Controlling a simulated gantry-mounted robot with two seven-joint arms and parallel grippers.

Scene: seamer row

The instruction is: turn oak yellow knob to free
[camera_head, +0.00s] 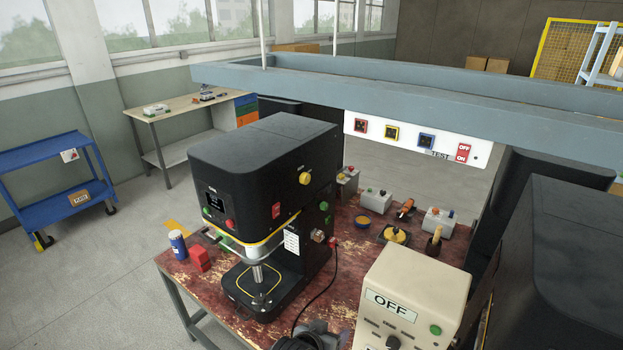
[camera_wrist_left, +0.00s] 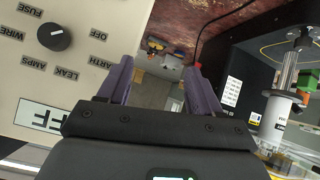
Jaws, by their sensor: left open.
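A round yellow knob (camera_head: 305,178) sits on the upper side of the black seamer machine (camera_head: 262,150); the small label by it is too small to read. My left gripper (camera_head: 315,338) is at the bottom edge of the head view, below and well apart from the knob, in front of the cream test box (camera_head: 410,300). In the left wrist view its two purple fingers (camera_wrist_left: 155,85) stand apart with nothing between them. The yellow knob does not show in the left wrist view. My right gripper is not in view.
The cream box, with a black dial (camera_wrist_left: 54,37), is close beside my left gripper. A dark cable (camera_head: 318,292) runs over the worn red table (camera_head: 185,265). A red block (camera_head: 199,260) and blue can (camera_head: 178,244) stand left of the machine. Small control boxes (camera_head: 376,200) stand behind.

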